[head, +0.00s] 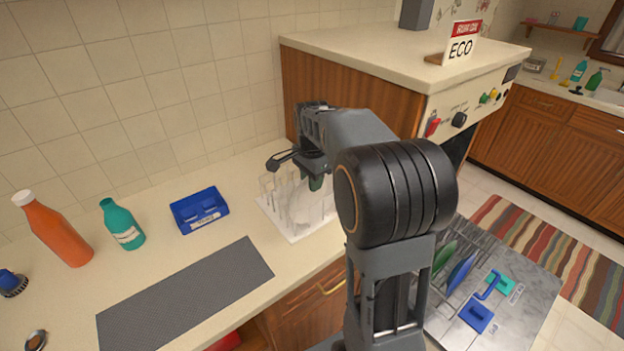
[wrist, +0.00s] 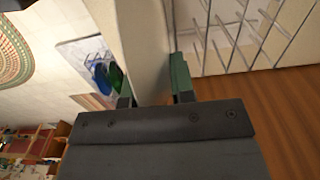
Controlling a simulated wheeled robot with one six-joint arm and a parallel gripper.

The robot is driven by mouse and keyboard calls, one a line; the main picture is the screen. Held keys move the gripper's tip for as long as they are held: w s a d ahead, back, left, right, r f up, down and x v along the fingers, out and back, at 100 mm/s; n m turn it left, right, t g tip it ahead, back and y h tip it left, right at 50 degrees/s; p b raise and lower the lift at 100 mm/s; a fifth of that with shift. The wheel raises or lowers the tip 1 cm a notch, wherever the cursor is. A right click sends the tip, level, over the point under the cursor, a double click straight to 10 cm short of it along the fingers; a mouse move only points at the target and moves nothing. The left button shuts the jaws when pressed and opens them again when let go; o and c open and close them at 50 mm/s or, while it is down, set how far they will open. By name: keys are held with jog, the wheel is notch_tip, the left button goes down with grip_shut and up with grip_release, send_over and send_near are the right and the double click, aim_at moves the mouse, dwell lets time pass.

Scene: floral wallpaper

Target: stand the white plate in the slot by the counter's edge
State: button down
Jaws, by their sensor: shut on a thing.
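The white plate (head: 303,207) is upright, edge-on, among the prongs of a white rack (head: 295,234) on the counter by its front edge. In the wrist view the plate (wrist: 145,45) is a pale upright band between my fingertips. My gripper (head: 314,182) is shut on its rim; its green-tipped fingers also show in the wrist view (wrist: 153,88). Rack prongs (wrist: 235,35) stand to the right of the plate there. The plate's lower edge is hidden, so I cannot tell whether it touches the rack's base or which slot it lines up with.
A blue tray (head: 199,210), a grey mat (head: 190,295), a teal bottle (head: 122,224) and an orange bottle (head: 54,230) occupy the counter to the left. A wooden-sided unit (head: 350,85) stands close behind the rack. Green (head: 445,256) and blue (head: 460,274) plates stand low at right.

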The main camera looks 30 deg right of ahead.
jog(key=c, duration=0.9)
grip_release()
notch_tip(320, 180, up, 14)
jog(key=shift+f+p, duration=0.1)
jog(key=shift+p, duration=0.2)
